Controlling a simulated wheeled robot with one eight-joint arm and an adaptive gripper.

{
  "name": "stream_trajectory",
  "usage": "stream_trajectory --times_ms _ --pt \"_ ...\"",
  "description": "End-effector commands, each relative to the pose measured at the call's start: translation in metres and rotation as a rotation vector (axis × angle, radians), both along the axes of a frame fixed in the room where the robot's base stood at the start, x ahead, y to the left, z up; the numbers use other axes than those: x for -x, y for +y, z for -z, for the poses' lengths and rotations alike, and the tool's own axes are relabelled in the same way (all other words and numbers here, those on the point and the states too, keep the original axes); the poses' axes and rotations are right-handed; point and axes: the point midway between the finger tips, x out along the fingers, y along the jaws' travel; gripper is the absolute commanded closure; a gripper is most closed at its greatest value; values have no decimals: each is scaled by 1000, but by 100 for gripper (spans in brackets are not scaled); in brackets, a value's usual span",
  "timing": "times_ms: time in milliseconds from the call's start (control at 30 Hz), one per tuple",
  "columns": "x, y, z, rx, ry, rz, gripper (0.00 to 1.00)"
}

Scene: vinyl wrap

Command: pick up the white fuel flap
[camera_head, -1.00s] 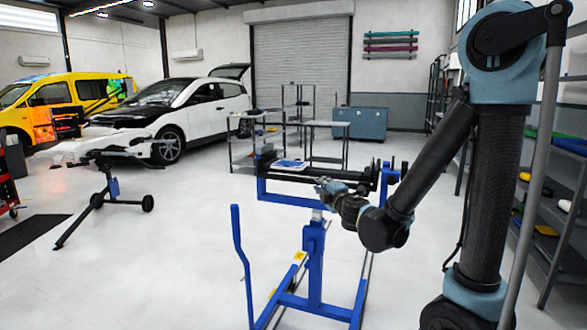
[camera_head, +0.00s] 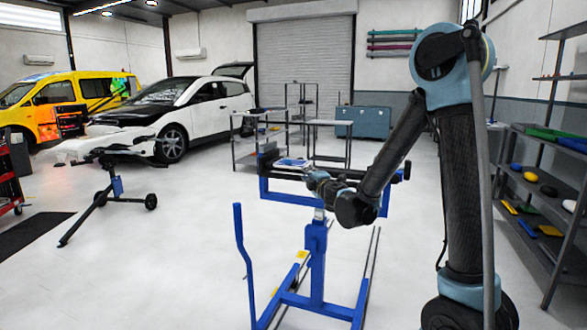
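I cannot make out the white fuel flap for sure. A small pale piece (camera_head: 569,205) lies on the shelving rack at the right edge, but it is too small to tell what it is. My gripper (camera_head: 316,180) is at the end of my arm, in front of the blue stand (camera_head: 317,235) near its top bar. It is far from the rack. The gripper is too small and dark against the stand to show whether its fingers are open or shut, and I see nothing clearly held in it.
The grey shelving rack (camera_head: 540,262) holds several small coloured pieces, including a yellow one (camera_head: 515,167). A black and white car (camera_head: 204,112), a yellow van (camera_head: 45,104) and a metal table (camera_head: 330,123) stand farther back.

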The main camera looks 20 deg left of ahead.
Motion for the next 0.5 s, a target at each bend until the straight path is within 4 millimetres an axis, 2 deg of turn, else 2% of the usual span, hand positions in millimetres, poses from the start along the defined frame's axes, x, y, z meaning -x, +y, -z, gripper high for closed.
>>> stream_trajectory --times_ms 233,500 --pt "-10 11 0 0 0 0 82" --pt "-37 34 -1 0 1 0 82"
